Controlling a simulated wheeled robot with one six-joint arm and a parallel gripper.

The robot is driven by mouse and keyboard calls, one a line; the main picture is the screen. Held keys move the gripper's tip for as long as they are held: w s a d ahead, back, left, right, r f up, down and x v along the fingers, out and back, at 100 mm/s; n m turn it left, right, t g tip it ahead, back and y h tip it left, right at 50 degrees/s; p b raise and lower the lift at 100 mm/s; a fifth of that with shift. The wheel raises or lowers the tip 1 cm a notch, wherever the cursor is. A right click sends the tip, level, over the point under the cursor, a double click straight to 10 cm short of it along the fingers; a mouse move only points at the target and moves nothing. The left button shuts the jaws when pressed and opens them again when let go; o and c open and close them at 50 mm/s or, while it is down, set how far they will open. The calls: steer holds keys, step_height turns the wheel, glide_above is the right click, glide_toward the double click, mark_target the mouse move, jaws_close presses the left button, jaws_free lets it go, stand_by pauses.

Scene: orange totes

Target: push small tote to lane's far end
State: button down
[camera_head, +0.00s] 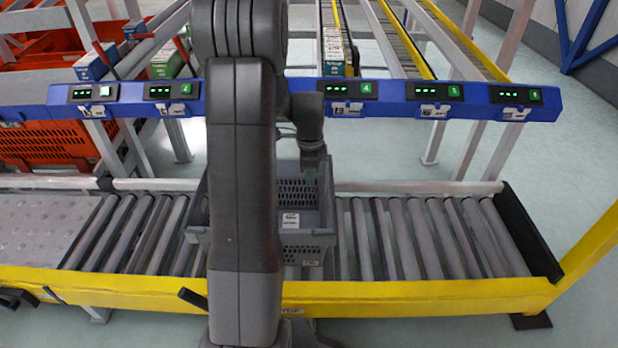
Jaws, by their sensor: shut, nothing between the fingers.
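The small tote (308,232) is a grey, perforated open-top crate with a white label. It sits on the roller lane (420,232), near the middle of the picture, and my arm hides its left part. My gripper (312,165) points down at the tote's back right, over or just inside it; I cannot tell whether it touches the tote. It is shut with nothing held. The lane's right end has a black end plate (520,232), and bare rollers lie between the tote and that plate.
A blue rail (400,92) with numbered green displays crosses behind the lane. A yellow side rail (420,296) runs along the lane's front. A perforated metal plate (45,228) lies at the lane's left. Orange totes (45,143) and boxes stand behind at left.

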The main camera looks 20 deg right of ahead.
steer(key=s+d+f+b, duration=0.1)
steer(key=d+f+b, duration=0.2)
steer(key=f, duration=0.4)
steer(key=shift+s+d+f, duration=0.2)
steer(key=shift+s+d, duration=0.05)
steer(key=shift+d, duration=0.1)
